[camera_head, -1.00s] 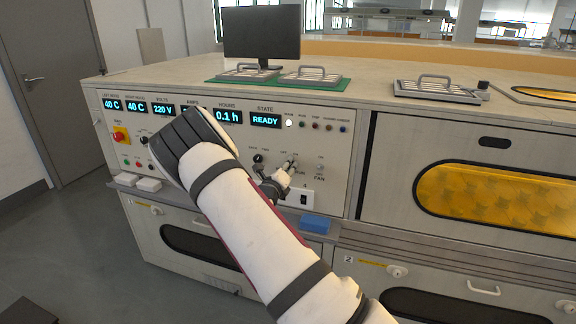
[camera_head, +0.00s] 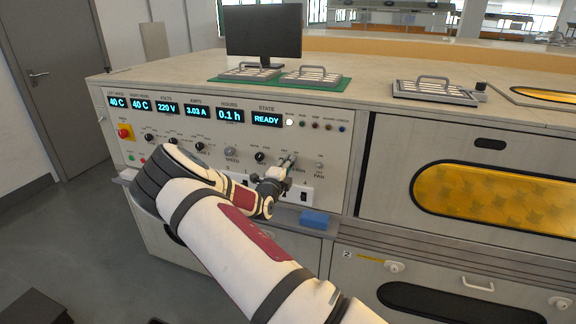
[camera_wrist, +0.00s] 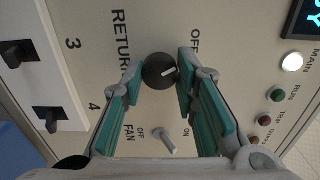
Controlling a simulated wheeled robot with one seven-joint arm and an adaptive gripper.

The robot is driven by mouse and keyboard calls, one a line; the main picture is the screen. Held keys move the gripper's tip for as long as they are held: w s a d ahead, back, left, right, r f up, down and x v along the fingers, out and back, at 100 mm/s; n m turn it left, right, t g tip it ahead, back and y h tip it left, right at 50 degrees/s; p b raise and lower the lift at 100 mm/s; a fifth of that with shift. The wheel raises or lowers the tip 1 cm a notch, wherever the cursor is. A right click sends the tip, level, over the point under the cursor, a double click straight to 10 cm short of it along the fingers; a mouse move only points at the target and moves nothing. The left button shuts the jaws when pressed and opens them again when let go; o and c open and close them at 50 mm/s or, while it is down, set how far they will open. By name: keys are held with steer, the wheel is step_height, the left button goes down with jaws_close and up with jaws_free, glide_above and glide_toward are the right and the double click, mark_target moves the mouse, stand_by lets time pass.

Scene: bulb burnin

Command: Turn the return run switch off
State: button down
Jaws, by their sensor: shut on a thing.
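The return run switch is a round black knob (camera_wrist: 155,72) with a white pointer mark, beside the word RETURN on the panel. In the wrist view the mark points right and slightly up, roughly toward the OFF label (camera_wrist: 195,40). My gripper (camera_wrist: 160,70) is shut on the knob, with one teal finger on each side. The label on the knob's other side is hidden by a finger. In the head view my gripper (camera_head: 287,163) is at the control panel (camera_head: 338,190), and it hides the knob there.
The small fan toggle (camera_wrist: 167,143) stands close to the fingers. Rocker switches (camera_wrist: 50,115) lie on a white plate at the left of the wrist view. A blue block (camera_head: 314,219) sits on the ledge below the panel. The state display (camera_head: 266,119) reads READY.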

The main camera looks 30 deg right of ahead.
stand_by(0.3)
steer(key=c, duration=1.2)
jaws_free()
steer(key=shift+c, duration=0.2)
steer(key=v, duration=1.2)
